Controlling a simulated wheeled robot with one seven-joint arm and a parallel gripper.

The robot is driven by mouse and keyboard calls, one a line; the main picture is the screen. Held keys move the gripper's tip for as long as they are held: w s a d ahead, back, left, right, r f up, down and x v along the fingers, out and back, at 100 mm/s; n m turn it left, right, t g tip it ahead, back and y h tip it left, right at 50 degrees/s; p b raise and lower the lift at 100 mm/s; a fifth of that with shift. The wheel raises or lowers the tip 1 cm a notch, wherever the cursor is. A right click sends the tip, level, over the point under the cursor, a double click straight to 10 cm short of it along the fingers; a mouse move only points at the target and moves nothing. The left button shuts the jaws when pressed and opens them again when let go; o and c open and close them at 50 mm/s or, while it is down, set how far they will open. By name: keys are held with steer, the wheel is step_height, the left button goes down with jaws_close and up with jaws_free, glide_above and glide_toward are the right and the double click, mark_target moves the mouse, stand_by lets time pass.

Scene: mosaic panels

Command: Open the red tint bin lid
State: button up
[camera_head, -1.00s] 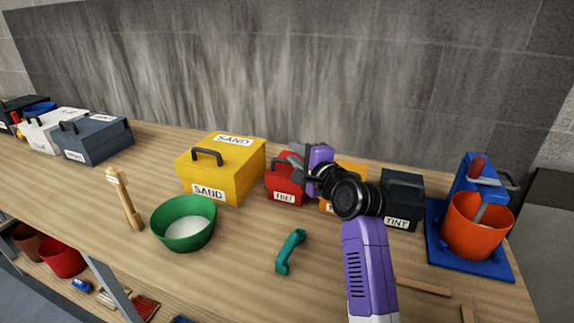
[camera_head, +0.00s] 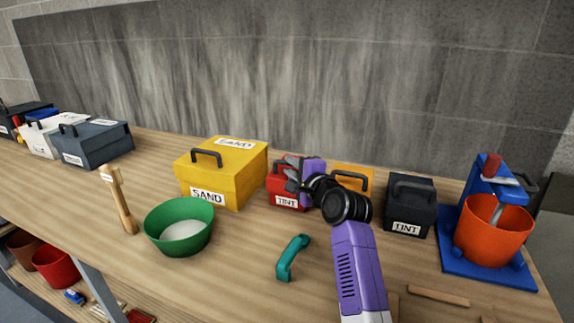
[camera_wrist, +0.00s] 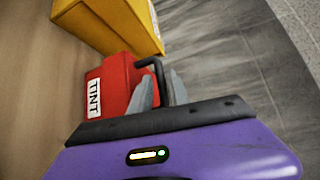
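The red tint bin (camera_head: 284,201) stands on the bench with a white TINT label and a dark handle on its lid. Its lid looks closed. In the wrist view the red bin (camera_wrist: 108,85) is ahead, and its dark handle (camera_wrist: 159,68) reaches between my grey fingers. My gripper (camera_head: 291,172) is at the bin's right side in the head view and hides part of it. In the wrist view my gripper (camera_wrist: 161,88) has its fingers apart, one on each side of the handle. I cannot tell whether either finger touches it.
The yellow sand bin (camera_head: 222,178) is close at the left. An orange bin (camera_head: 352,178) and a black tint bin (camera_head: 409,212) stand to the right. A green bowl (camera_head: 180,228) and a teal handle-shaped piece (camera_head: 291,258) lie in front. A concrete wall (camera_head: 250,80) is behind.

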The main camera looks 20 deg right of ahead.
steer(key=shift+x, duration=1.5)
steer(key=shift+c, duration=0.4)
jaws_close()
